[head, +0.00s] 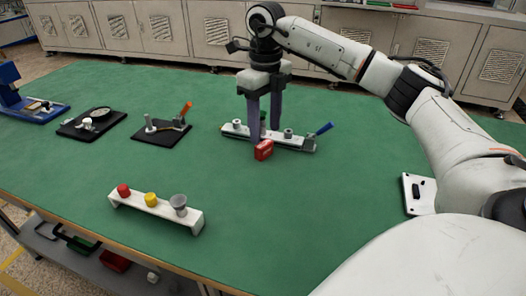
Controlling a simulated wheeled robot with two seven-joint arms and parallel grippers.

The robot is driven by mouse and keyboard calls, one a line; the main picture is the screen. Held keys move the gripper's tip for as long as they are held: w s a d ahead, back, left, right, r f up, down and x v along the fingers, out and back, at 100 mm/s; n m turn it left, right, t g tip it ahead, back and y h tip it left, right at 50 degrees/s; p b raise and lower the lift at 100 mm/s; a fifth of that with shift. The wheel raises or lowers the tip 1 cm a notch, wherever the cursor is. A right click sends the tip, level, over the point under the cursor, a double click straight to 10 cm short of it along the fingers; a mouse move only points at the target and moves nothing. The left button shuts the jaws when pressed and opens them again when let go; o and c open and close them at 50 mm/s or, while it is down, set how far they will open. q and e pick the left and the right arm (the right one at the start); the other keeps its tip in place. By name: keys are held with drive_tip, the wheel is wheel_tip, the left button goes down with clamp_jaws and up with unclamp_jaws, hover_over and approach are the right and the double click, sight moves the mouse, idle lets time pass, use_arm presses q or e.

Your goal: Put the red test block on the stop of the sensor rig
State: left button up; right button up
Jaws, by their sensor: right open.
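The red test block (264,150) sits at the front edge of a long grey rig with a blue lever (298,143), which I take to be the sensor rig. The block looks slightly turned; I cannot tell whether it rests on the rig or on the mat against it. My right gripper (264,133) points straight down over the rig, its two dark fingers apart, just behind and above the block. Nothing shows clearly held between them. The fingers hide the middle of the rig, so the stop is not clear. My left gripper is not in view.
A white stand (150,206) with red, yellow and grey knobs stands front left. Black fixture plates (160,140) and a blue device (28,104) stand at the left. A white plate (419,205) lies at the right beside my arm. The green mat (270,215) is clear in front.

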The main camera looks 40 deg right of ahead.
sight(264, 143)
wheel_tip(264, 143, down, 6)
drive_tip(key=shift+w+a+r+b, duration=0.1)
drive_tip(key=shift+b, duration=0.2)
drive_tip(key=shift+c, duration=0.3)
drive_tip(key=shift+r, duration=0.1)
drive_tip(key=c, duration=1.1)
